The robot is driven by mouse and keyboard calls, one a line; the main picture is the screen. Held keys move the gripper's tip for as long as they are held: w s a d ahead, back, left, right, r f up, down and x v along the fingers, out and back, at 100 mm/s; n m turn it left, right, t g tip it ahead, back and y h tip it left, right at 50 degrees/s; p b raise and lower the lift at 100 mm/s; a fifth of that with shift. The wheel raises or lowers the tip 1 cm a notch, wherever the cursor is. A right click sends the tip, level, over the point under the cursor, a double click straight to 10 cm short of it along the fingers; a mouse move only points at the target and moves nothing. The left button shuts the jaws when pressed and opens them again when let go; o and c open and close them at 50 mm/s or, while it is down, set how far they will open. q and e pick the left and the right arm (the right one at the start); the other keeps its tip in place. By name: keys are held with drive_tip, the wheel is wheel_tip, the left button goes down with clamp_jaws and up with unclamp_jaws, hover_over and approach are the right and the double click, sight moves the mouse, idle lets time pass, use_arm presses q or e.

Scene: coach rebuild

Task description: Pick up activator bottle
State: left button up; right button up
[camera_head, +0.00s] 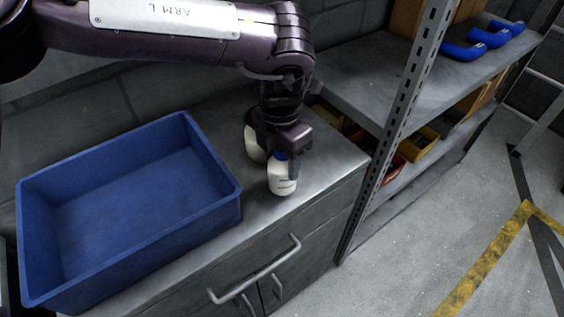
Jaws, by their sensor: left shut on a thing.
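A white bottle with a blue cap (283,182), presumably the activator bottle though I cannot read its label, is upright near the front edge of the grey cabinet top (325,160). My left gripper (281,158) comes down from above and is shut on it around the cap; the fingers hide part of the cap. I cannot tell whether its base touches the cabinet top. A second white container (254,146) stands just behind and to the left, partly hidden by the gripper. My right gripper is not in view.
An empty blue bin (228,212) sits on the cabinet top to the left. A metal shelf rack (402,100) with yellow and red bins stands close on the right. Handles (258,275) stick out from the cabinet front. A strip of cabinet top between bin and bottle is clear.

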use_arm(q)
wheel_tip(320, 180, up, 19)
drive_tip(key=p, duration=0.1)
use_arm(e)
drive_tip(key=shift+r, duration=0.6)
